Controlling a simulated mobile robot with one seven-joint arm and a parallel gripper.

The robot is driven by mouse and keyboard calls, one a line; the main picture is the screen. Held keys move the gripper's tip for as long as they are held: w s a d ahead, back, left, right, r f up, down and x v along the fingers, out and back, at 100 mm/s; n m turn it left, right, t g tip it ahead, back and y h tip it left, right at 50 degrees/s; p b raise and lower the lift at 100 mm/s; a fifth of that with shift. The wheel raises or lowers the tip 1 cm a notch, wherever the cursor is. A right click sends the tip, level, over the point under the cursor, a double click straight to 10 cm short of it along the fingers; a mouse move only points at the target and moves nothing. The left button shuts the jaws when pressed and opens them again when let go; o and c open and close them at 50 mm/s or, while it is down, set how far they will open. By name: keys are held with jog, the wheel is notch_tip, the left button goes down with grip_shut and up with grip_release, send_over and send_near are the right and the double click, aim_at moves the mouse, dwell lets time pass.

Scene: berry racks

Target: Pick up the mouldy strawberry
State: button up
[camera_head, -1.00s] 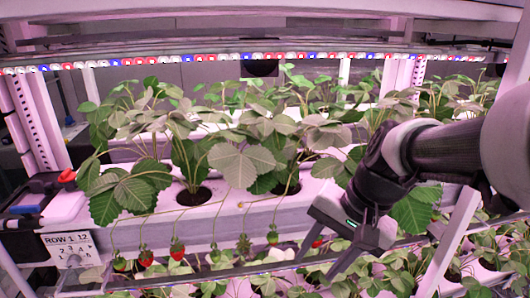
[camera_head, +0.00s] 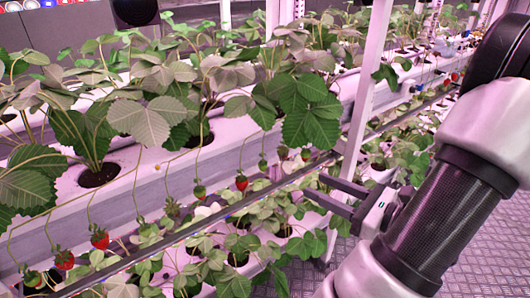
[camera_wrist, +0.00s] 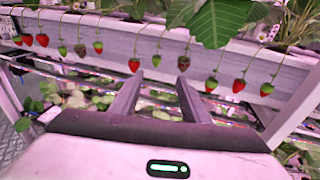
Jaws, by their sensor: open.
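Strawberries hang in a row along the front of the white gutter. Two look dull and brownish: one strawberry (camera_head: 171,207) left of centre, also in the wrist view (camera_wrist: 80,49), and another (camera_head: 283,152) further right, in the wrist view (camera_wrist: 183,62) just above my right fingertip. I cannot tell for sure which is mouldy. My gripper (camera_head: 314,185) is open and empty in front of the row, to the right; its two fingers show apart in the wrist view (camera_wrist: 158,80). A red strawberry (camera_wrist: 134,65) hangs near the left fingertip and a green one (camera_wrist: 156,60) between them.
The white gutter (camera_head: 150,195) holds leafy plants whose large leaves overhang the stems. A dark rail (camera_head: 210,230) runs below and in front of the berries. A pale upright post (camera_head: 366,90) stands behind my gripper. Lower plants fill the space beneath; metal floor is free at right.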

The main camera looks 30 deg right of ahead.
jog(key=s+d+m+t+h, duration=0.1)
jog(key=s+d+m+h, duration=0.1)
jog(key=d+m, duration=0.1)
jog(key=b, duration=0.2)
send_near(283, 151)
jog(key=w, duration=0.2)
jog(key=shift+h, duration=0.4)
jog(key=shift+w+a+r+b, duration=0.15)
jog(key=shift+w+b, duration=0.15)
jog(key=shift+w, duration=0.65)
jog(key=shift+w+a+f+b, duration=0.1)
jog(key=shift+w+b, duration=0.25)
jog(key=shift+w, duration=0.55)
jog(key=shift+w+a+r+b, duration=0.15)
jog(key=shift+w+b, duration=0.15)
jog(key=shift+w, duration=0.65)
jog(key=shift+f, duration=0.1)
jog(key=c, duration=0.7)
